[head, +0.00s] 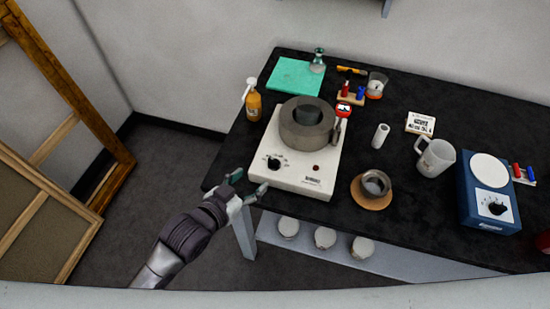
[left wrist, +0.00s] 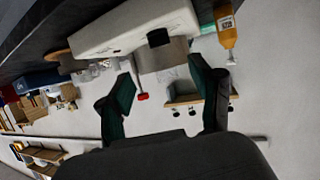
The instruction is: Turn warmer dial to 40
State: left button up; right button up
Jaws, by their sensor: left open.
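The white warmer (head: 300,184) stands on the black table with a round grey metal block (head: 307,124) on top. Its black dial (head: 273,163) is at the front left of its face; the scale marks are too small to read. My left gripper (head: 248,184) is open and empty, just off the table's front left edge, in front and to the left of the dial and apart from it. In the left wrist view, the open fingers (left wrist: 160,68) point towards the warmer (left wrist: 130,28), and the dial (left wrist: 158,37) shows beyond them, between the fingertips. My right gripper is out of view.
An amber pump bottle (head: 253,103) stands left of the warmer, with a teal mat (head: 295,75) behind it. A metal cup (head: 375,183) on a cork mat, a mug (head: 436,158) and a blue device (head: 488,205) are to the right. A wooden frame (head: 80,105) leans at far left.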

aim_at(274, 161)
pick_arm(q)
jog(key=p+x, duration=0.1)
jog(key=x, duration=1)
jog(key=shift+w+d+f, duration=0.1)
jog(key=shift+w+f, duration=0.1)
jog(key=shift+c, duration=0.3)
jog(key=c, duration=1.1)
